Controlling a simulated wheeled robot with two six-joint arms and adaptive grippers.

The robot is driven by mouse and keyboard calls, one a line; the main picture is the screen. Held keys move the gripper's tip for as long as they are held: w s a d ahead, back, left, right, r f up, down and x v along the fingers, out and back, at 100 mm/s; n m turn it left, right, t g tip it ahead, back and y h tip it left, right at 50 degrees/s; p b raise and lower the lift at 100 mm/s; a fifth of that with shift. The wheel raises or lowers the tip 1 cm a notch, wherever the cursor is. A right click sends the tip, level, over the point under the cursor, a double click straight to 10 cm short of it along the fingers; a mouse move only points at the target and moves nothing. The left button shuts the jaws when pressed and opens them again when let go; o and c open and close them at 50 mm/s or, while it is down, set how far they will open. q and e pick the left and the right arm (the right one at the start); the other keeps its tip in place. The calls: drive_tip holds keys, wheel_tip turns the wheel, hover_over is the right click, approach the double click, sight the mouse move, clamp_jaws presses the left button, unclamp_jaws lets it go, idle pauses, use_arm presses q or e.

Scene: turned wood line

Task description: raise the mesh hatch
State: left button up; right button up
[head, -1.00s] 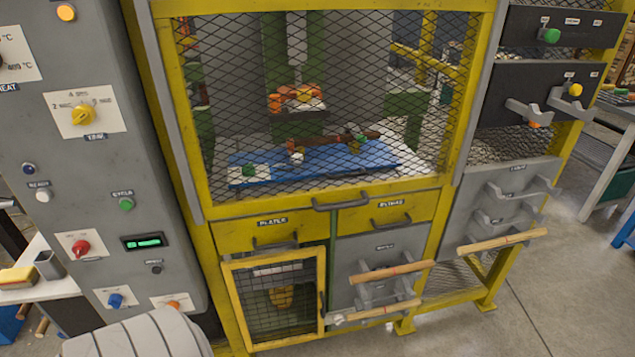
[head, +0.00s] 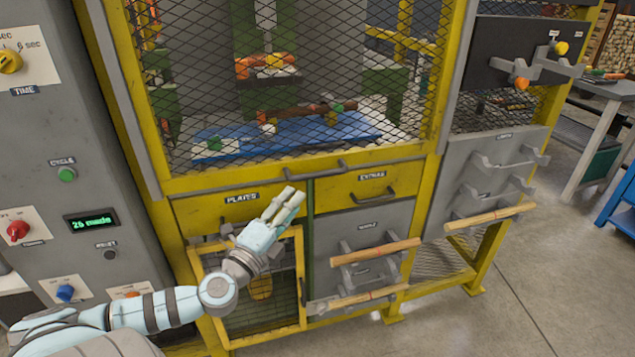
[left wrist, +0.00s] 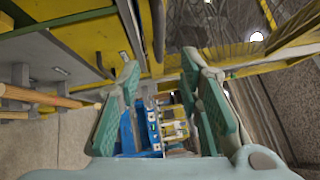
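The large mesh hatch (head: 240,178) is down, a yellow frame with dark wire mesh across the machine's front in the head view. Its grey bar handle (head: 314,170) sits on the bottom rail, above two yellow drawers. My left gripper (head: 292,198) is in front of the left drawer, a little below and left of the handle, and touches nothing that I can see. In the left wrist view my left gripper (left wrist: 160,80) has its fingers apart with nothing between them. My right gripper is not in view.
Yellow drawers (head: 372,184) lie under the hatch. A small mesh door (head: 302,280) is below the left drawer. Wooden rods (head: 376,252) on grey brackets stick out at lower right. A grey control panel (head: 100,200) stands at left. Floor at right is open.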

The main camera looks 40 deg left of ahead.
sight(317, 175)
use_arm(q)
drive_tip(key=p+x, duration=0.2)
drive_tip(key=x, duration=0.9)
drive_tip(key=shift+w, duration=0.25)
drive_tip(key=shift+w+f, duration=0.1)
drive_tip(key=shift+w, duration=0.15)
drive_tip(key=shift+c, duration=0.4)
clamp_jaws()
